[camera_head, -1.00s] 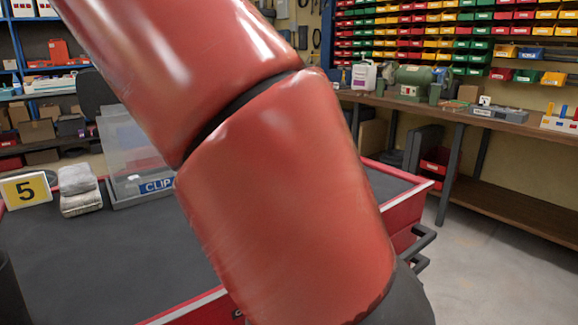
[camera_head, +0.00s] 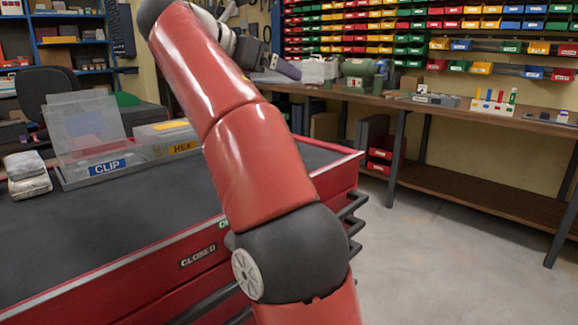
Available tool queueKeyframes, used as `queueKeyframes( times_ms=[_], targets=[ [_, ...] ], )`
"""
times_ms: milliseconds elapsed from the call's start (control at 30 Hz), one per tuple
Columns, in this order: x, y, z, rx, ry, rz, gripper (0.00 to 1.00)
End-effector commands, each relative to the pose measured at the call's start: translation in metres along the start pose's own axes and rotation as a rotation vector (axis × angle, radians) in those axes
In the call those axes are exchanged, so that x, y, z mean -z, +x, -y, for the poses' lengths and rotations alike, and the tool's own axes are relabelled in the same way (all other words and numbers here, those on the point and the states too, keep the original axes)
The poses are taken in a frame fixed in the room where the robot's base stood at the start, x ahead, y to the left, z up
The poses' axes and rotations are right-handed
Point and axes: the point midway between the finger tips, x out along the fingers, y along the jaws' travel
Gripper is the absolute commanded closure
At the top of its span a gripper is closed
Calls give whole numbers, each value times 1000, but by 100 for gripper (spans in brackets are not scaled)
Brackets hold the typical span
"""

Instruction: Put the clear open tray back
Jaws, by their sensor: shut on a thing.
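My gripper (camera_head: 282,68) is small and far off at the top middle of the head view, beyond the end of my red arm, over or in front of the wooden bench. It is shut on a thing. A pale, see-through shape (camera_head: 317,69) shows just right of it and may be the clear open tray. I cannot tell it apart from the white jug seen there earlier. The contact between the fingers and the held thing is too small to make out.
A red cart with a dark top (camera_head: 110,225) carries a clear CLIP box (camera_head: 95,168) with its lid up, a HEX box (camera_head: 168,140) and grey cloths (camera_head: 27,172). The bench (camera_head: 400,100) holds a green machine (camera_head: 360,72). Bare floor (camera_head: 450,245) lies at the right.

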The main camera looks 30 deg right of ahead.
Motion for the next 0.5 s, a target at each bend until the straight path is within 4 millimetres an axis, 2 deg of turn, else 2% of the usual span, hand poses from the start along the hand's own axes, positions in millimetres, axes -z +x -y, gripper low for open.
queueKeyframes(
  times_ms=[33, 200, 400, 500],
  targets=[
    [24, 10, 1, 0, -2, 0, 37],
    [66, 27, 1, 1, -2, -1, 37],
    [105, 43, 1, 0, -1, -1, 37],
    [114, 47, 1, -1, 0, 0, 37]
  ],
)
